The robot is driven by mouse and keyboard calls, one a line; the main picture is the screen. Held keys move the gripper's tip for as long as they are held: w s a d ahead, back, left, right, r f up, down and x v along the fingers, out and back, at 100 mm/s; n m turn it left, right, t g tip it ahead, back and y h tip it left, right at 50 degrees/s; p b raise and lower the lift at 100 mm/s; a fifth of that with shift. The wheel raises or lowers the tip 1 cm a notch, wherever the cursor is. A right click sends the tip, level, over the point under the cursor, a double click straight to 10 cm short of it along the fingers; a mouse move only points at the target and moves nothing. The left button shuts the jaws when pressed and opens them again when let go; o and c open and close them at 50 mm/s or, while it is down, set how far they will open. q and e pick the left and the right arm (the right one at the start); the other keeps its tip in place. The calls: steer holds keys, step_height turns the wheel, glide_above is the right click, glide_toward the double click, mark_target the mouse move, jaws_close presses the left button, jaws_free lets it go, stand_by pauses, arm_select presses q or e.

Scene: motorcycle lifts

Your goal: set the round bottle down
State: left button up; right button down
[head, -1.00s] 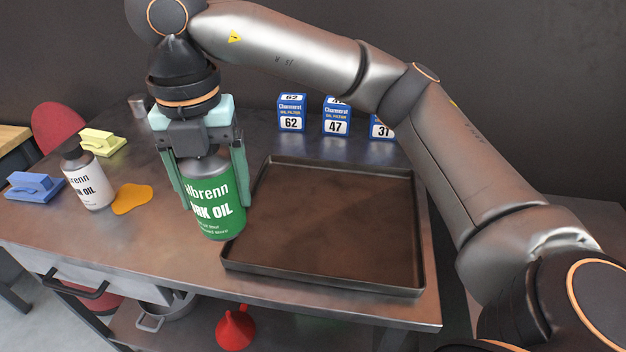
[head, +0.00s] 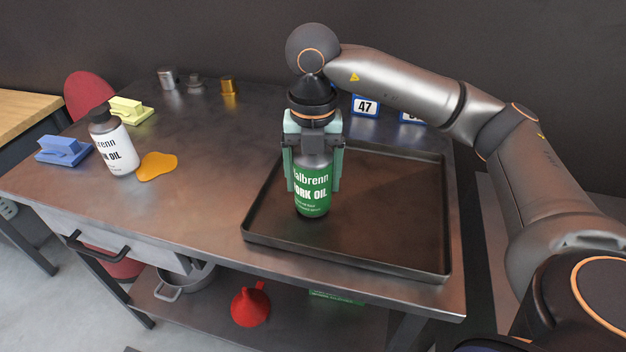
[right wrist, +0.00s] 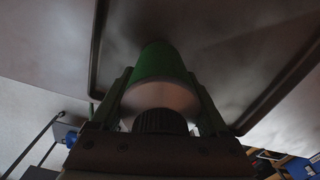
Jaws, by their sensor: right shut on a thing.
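The round green fork oil bottle (head: 312,202) is upright between the fingers of my right gripper (head: 314,187), which is shut on its sides from above. In the head view its base appears over the left part of the dark shallow tray (head: 400,262). I cannot tell whether the base touches the tray floor. In the right wrist view the green bottle (right wrist: 162,66) with its dark cap sits between the fingers (right wrist: 160,97), with the tray beyond. My left gripper is not in view.
A white oil bottle (head: 117,155) stands at the left beside an orange puddle (head: 158,166). Small metal cups stand at the back, and blue filter boxes (head: 365,107) behind the tray. The tray's right half is empty.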

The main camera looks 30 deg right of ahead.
steer(key=shift+f, duration=0.35)
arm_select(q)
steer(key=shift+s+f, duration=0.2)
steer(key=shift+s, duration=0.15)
arm_select(e)
steer(key=shift+f, duration=0.2)
jaws_free()
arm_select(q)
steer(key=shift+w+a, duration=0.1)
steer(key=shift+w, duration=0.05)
